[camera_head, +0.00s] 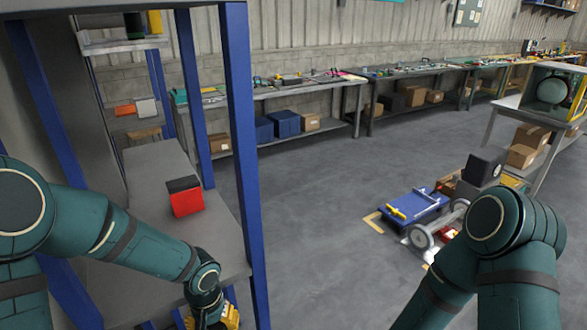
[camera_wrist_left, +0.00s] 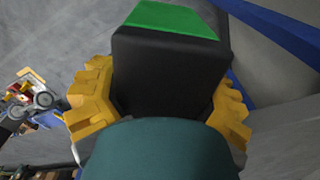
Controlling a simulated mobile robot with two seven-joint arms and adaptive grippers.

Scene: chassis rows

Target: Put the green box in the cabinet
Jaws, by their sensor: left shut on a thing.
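The green box (camera_wrist_left: 170,18) shows in the left wrist view as a black block with a green face. My left gripper (camera_wrist_left: 160,95) is shut on it, with yellow fingers on both sides. In the head view my left gripper (camera_head: 224,318) is low at the bottom edge, by the near edge of the cabinet shelf; the box is hidden there. The cabinet (camera_head: 247,170) has blue posts and grey shelves and stands at left. My right arm shows at right, but its gripper is out of view.
A red box with a black top (camera_head: 185,196) stands on the cabinet's middle shelf (camera_head: 155,165), with bare shelf behind it. A blue post is close to my left gripper. A wheeled chassis (camera_head: 425,205) with parts is on the floor at right. Workbenches (camera_head: 340,85) line the wall.

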